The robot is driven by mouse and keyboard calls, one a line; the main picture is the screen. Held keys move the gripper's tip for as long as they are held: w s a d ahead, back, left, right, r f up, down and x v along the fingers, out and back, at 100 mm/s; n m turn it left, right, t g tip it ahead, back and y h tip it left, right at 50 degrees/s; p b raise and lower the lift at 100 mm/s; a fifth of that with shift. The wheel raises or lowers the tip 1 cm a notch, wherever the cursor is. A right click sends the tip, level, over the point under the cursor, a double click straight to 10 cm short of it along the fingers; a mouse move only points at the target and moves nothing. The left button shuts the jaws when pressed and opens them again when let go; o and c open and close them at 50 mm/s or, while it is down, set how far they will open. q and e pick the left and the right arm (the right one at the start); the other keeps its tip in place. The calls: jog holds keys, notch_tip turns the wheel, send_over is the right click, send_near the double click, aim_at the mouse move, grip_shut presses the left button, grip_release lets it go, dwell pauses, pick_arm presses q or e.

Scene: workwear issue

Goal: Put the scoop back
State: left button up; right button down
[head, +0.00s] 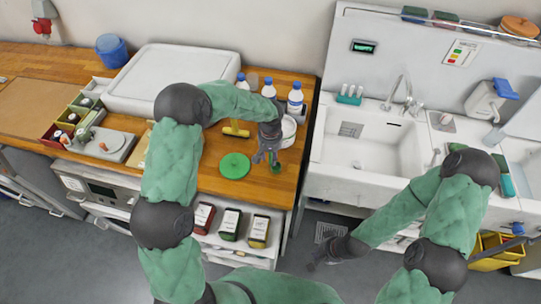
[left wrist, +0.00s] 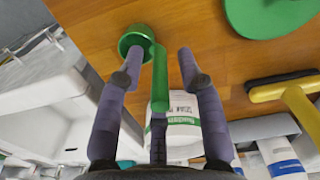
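The green scoop (left wrist: 160,80) shows in the left wrist view with its round cup (left wrist: 134,38) near the wooden worktop and its handle running back between my fingers. In the head view its green cup (head: 276,168) shows just below my left gripper (head: 268,157). My left gripper (left wrist: 163,65) is open around the handle, with gaps on both sides. A white tub (head: 288,131) with a green-marked label stands behind the gripper, partly hidden. A round green lid (head: 235,166) lies flat on the worktop to the left. My right gripper (head: 322,258) hangs low before the sink; its fingers are unclear.
White bottles with blue caps (head: 295,97) stand at the back of the worktop. A yellow-handled tool (head: 236,129) lies behind the lid. The sink (head: 370,150) is right of the worktop edge. Boxes (head: 230,224) sit on a shelf below.

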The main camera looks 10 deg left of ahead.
pick_arm(q)
notch_tip(320, 180, up, 12)
jog(key=shift+r, duration=0.1)
dwell(0.4)
dwell(0.4)
